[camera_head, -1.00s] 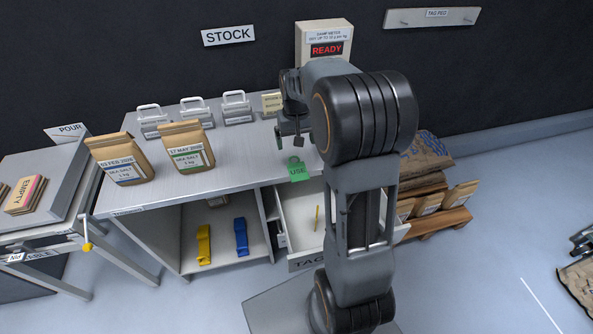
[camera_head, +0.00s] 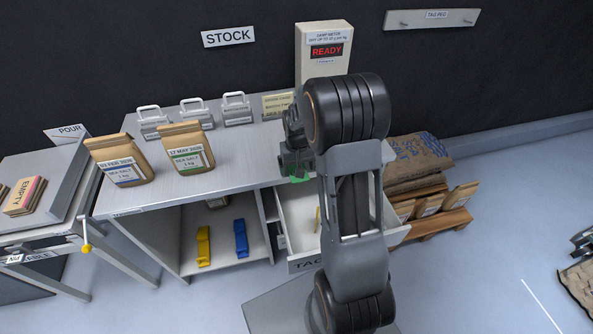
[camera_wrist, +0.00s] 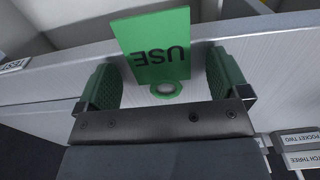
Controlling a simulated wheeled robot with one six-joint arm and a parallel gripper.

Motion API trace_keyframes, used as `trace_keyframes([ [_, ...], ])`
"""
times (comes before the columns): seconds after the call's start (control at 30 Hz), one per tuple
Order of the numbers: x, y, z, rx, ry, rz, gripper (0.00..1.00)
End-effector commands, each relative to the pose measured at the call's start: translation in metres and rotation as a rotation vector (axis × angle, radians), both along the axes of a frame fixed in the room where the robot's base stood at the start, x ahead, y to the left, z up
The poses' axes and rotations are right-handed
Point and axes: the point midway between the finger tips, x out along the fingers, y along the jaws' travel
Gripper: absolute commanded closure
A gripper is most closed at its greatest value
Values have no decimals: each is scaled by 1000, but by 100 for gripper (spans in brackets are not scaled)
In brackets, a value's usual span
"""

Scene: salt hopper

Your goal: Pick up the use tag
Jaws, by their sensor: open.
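The use tag (camera_wrist: 157,48) is a green plate marked USE, with a holed tab at one end. My gripper (camera_wrist: 163,88) is open, with one green-padded finger on each side of the tab and a gap on both sides. In the head view only a small green part of the tag (camera_head: 299,179) shows below my gripper (camera_head: 296,170); my gripper and arm hide the rest.
Two paper salt bags (camera_head: 187,150) stand on the bench (camera_head: 225,170) to the left. A damp meter reading READY (camera_head: 325,50) stands behind my arm. An open drawer (camera_head: 297,215) juts out below the bench front. Sacks (camera_head: 415,155) are stacked at right.

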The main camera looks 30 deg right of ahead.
Motion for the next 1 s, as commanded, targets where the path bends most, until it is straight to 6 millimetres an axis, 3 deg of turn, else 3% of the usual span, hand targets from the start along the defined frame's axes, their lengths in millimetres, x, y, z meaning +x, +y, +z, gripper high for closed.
trace_keyframes([
  [0.57, 0, 0, -3, 0, 0, 0, 6],
  [1.0, 0, 0, -3, 0, 1, 0, 47],
])
